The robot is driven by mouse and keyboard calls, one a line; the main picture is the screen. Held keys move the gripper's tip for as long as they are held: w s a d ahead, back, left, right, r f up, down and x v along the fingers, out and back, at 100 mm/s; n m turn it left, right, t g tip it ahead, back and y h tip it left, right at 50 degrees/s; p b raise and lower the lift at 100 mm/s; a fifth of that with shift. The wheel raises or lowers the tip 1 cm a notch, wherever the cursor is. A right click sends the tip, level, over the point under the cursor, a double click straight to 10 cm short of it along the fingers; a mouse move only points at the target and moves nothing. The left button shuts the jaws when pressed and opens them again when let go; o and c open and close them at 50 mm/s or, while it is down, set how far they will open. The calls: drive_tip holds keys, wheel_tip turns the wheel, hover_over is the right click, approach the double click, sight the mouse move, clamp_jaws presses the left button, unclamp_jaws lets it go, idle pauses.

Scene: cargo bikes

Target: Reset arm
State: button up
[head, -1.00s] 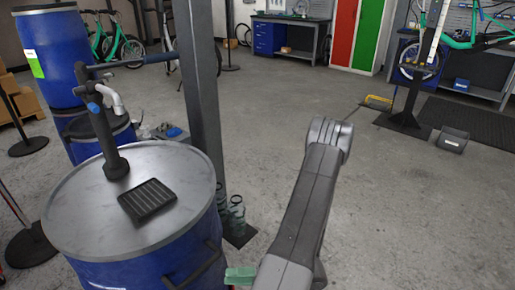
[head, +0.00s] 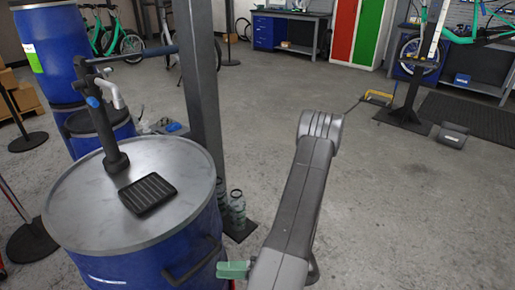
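My arm (head: 295,205) rises from the bottom of the head view, right of the middle, and its bend stands over open floor. A small pale green piece (head: 232,270) shows at the bottom, left of my arm and close to the side of a blue drum (head: 80,240). It may be part of my gripper; I cannot be sure. The rest of my gripper is hidden behind the arm or out of frame, so its opening and any hold do not show.
The blue drum has a grey lid with a hand pump (head: 107,135) and a black ribbed pad (head: 147,194). A grey post (head: 202,90) stands behind it, with glass jars (head: 236,210) at its foot. Floor right of my arm is clear up to a grey box (head: 453,136).

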sight(201, 261)
drive_tip(key=a, duration=0.5)
drive_tip(key=shift+s+r, duration=0.25)
drive_tip(key=shift+r, duration=0.05)
drive_tip(key=shift+w+a, duration=0.75)
drive_tip(key=shift+a, duration=0.05)
drive_tip(key=shift+w+a, duration=0.3)
drive_tip(key=shift+a, duration=0.05)
drive_tip(key=shift+d, duration=0.1)
